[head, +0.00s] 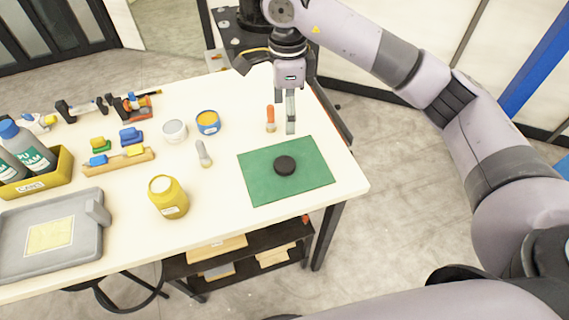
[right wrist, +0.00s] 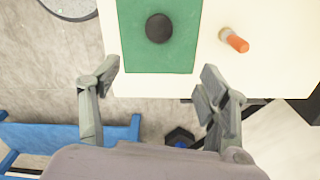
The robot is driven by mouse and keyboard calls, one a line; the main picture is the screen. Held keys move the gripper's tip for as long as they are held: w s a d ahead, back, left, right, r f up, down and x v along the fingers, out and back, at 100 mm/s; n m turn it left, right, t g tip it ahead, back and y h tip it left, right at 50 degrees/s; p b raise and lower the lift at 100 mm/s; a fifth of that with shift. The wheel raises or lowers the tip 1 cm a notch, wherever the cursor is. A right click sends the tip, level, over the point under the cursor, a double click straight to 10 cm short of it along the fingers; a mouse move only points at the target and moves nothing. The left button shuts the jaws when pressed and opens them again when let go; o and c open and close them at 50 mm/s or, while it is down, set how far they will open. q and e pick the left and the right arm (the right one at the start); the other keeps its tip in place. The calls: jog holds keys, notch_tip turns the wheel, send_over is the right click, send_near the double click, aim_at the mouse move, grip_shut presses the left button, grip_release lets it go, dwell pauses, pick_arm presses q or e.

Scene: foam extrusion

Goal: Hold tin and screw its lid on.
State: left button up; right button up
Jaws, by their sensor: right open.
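A yellow tin (head: 170,204) with a pale round top stands upright on the white table, left of the green mat. A black round lid (head: 285,165) lies flat on the green mat (head: 257,185); it also shows in the right wrist view (right wrist: 159,28). My right gripper (head: 286,126) is open and empty, pointing down above the table's far right part, beyond the mat. In the right wrist view its two fingers (right wrist: 160,72) stand wide apart, with the lid ahead between them. My left gripper is in neither view.
An orange-handled tool (head: 271,118) stands close to my right gripper. A grey-white tool (head: 203,154), a blue tin (head: 207,122) and a white tin (head: 174,131) are mid-table. A grey tray (head: 85,250) and yellow bin (head: 62,172) holding bottles are at the left.

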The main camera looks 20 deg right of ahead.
jog(key=p, duration=0.4)
send_over(284, 163)
jog(key=f, duration=1.1)
jog(key=shift+d+f, duration=0.25)
jog(key=shift+d, duration=0.05)
jog(key=shift+f, duration=0.35)
jog(key=shift+f+p, duration=0.25)
jog(key=shift+p, duration=0.15)
jog(key=f+p, duration=0.2)
jog(key=f, duration=0.1)
jog(key=shift+s+a+f, duration=0.1)
jog(key=shift+a+f, duration=0.2)
jog(key=shift+a, duration=0.05)
jog(key=shift+f, duration=0.55)
jog(key=shift+c, duration=0.3)
